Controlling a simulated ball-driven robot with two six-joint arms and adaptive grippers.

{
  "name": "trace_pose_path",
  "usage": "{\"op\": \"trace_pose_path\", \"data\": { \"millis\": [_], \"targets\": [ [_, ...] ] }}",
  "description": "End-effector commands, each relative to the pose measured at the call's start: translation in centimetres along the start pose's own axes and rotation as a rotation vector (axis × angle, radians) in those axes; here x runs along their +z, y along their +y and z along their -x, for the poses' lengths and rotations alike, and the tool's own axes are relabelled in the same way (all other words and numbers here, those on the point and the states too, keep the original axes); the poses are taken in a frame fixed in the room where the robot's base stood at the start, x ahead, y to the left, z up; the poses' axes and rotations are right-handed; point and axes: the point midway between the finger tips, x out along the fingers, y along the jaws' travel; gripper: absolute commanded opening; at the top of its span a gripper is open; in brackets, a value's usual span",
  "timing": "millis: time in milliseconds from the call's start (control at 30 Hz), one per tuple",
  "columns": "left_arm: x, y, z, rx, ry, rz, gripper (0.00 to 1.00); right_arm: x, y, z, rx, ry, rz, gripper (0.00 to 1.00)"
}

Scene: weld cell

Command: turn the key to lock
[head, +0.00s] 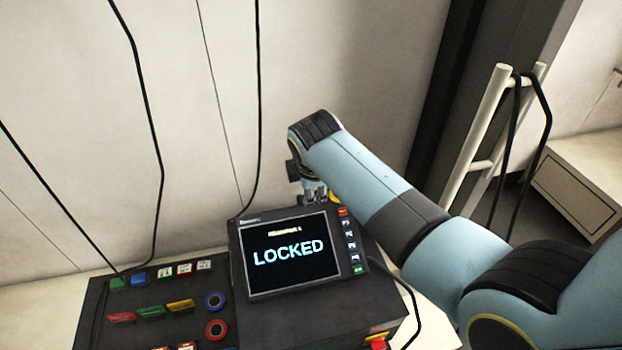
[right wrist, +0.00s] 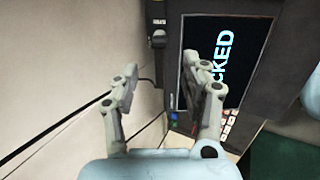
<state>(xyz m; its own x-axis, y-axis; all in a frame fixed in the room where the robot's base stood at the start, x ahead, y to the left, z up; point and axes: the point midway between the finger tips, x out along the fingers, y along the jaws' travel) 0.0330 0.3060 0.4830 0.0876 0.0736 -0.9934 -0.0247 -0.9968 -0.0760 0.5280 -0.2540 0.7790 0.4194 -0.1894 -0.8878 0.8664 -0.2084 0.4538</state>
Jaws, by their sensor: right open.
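The screen (head: 290,254) on the dark control desk reads LOCKED in pale blue letters. It also shows turned on its side in the right wrist view (right wrist: 213,88). My right gripper (head: 313,192) is at the screen's upper edge, its tips partly hidden in the head view. In the right wrist view the jaws (right wrist: 171,88) are apart with nothing between them. A small dark switch box (right wrist: 157,14) with a pale label stands beside the screen, beyond the fingertips. A dark piece on it, possibly the key (right wrist: 158,38), is apart from both fingers. My left gripper is out of view.
The control desk (head: 100,318) bears several coloured buttons and two ringed knobs. Black cables hang along the pale wall (head: 300,60) behind. A white rail frame (head: 478,135) with a cable stands at right. Free space lies above the desk's left part.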

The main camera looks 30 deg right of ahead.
Motion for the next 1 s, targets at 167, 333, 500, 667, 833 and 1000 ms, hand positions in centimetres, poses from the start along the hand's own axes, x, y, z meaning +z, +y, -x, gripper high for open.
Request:
{"op": "trace_pose_path", "data": {
  "millis": [167,333,500,667,833,1000],
  "targets": [
    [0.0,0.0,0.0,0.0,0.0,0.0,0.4,-0.1,0.0,2.1,0.0,0.001,0.0,0.46],
    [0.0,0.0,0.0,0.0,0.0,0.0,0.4,-0.1,0.0,2.7,-0.001,0.001,0.0,0.46],
    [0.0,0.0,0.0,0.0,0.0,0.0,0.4,-0.1,0.0,2.7,-0.001,0.0,0.0,0.46],
    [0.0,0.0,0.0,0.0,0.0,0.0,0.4,-0.1,0.0,2.6,0.0,0.0,0.0,0.46],
    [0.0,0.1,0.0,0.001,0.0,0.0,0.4,0.2,-0.4,2.8,-0.003,-0.001,-0.019,0.46],
    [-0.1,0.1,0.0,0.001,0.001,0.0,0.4,3.5,-4.7,5.0,-0.031,-0.007,-0.271,0.46]
  ]
}}
